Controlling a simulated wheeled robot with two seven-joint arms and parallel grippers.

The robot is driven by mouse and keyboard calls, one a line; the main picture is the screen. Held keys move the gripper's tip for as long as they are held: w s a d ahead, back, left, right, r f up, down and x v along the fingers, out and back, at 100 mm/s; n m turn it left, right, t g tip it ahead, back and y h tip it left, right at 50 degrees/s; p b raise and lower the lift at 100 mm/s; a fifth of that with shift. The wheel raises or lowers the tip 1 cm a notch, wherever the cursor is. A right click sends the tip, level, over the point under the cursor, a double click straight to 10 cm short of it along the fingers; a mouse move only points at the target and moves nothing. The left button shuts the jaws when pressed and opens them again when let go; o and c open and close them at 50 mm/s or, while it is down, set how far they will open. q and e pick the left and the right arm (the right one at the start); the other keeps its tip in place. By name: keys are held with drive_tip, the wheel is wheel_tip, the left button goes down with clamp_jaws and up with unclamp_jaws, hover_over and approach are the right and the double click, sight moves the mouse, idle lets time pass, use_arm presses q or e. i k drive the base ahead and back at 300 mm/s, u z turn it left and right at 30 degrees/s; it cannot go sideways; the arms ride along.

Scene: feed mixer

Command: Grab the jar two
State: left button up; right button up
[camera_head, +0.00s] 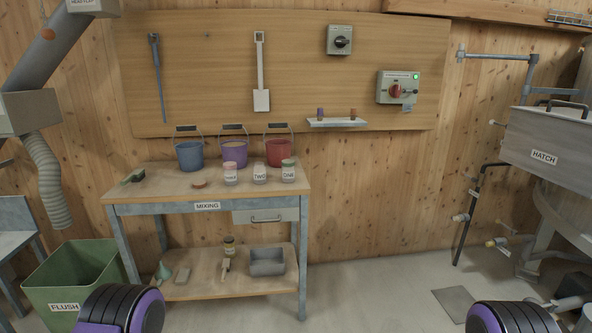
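Jar two (260,174) stands upright on the mixing table (143,189). It is a small pale jar whose label appears to read TWO. It is in the middle of a row of three jars. The jar labelled ONE (288,173) has a green lid and stands to its right. A jar with a pinkish lid (230,174) stands to its left, and its label seems to read THREE. Neither of my grippers is in view. Only black and purple rounded parts of my arms show at the bottom edge, well apart from the table.
Blue (190,156), purple (233,155) and red (279,152) buckets stand behind the jars. A drawer (266,216) hangs under the tabletop. A green FLUSH bin (75,275) is at left, the HATCH machine (545,145) at right. The floor (385,290) right of the table is mostly clear.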

sight(260, 171)
drive_tip(key=z, duration=0.7)
drive_tip(key=i, duration=2.05)
drive_tip(key=u, duration=0.35)
